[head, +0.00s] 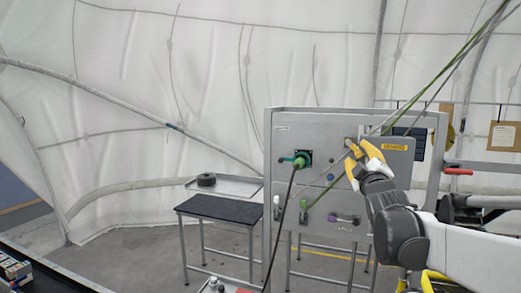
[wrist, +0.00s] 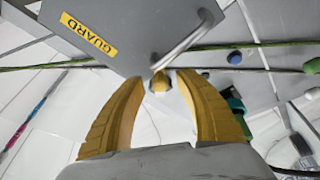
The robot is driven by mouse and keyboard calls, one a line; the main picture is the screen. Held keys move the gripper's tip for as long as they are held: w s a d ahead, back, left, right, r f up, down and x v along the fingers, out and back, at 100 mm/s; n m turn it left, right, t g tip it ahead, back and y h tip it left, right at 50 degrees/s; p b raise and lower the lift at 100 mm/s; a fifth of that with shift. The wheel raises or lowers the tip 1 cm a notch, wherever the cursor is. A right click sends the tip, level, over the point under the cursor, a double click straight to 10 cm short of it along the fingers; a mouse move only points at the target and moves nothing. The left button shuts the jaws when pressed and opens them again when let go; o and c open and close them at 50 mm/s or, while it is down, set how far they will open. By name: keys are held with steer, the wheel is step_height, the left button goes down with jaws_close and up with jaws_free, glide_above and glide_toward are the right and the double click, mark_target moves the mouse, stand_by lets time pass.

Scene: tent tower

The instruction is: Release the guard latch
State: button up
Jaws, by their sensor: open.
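The grey guard (head: 400,165) is a box-like cover on the upright panel, with a yellow GUARD label (wrist: 89,36). In the wrist view a grey bar handle (wrist: 188,42) runs along its edge. A small yellow latch knob (wrist: 160,82) sits at the end of that bar. My gripper (head: 355,155) is at the guard's left edge in the head view, its yellow fingers open. In the wrist view the fingertips (wrist: 161,75) lie on either side of the knob. I cannot tell whether they touch it.
The grey panel (head: 285,140) carries a green connector with a black cable (head: 283,205), a blue knob (head: 330,178) and small levers below. A dark-topped table (head: 220,208) stands left. A red handle (head: 458,171) sticks out right.

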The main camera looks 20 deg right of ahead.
jaws_close()
steer(key=shift+w+f+m+b, duration=0.1)
steer(key=shift+m+b, duration=0.25)
steer(key=shift+m, duration=0.15)
steer(key=m, duration=0.1)
steer(key=m+h+b, duration=0.1)
steer(key=b, duration=0.1)
steer(key=shift+w+a+f+m, duration=0.2)
steer(key=shift+a+f+m, duration=0.1)
steer(key=shift+f+m, duration=0.1)
steer(key=shift+w+a+m+g+h+b, duration=0.15)
steer(key=shift+m+h+b, duration=0.25)
steer(key=shift+m, duration=0.55)
steer(key=shift+w+a+m+g+h+b, duration=0.15)
steer(key=shift+m+h+b, duration=0.25)
steer(key=shift+m, duration=0.5)
steer(key=shift+w+a+m+g+h+b, duration=0.1)
steer(key=shift+a+m+h+b, duration=0.15)
steer(key=shift+m+h, duration=0.5)
steer(key=shift+m+y, duration=0.25)
steer(key=shift+m, duration=0.15)
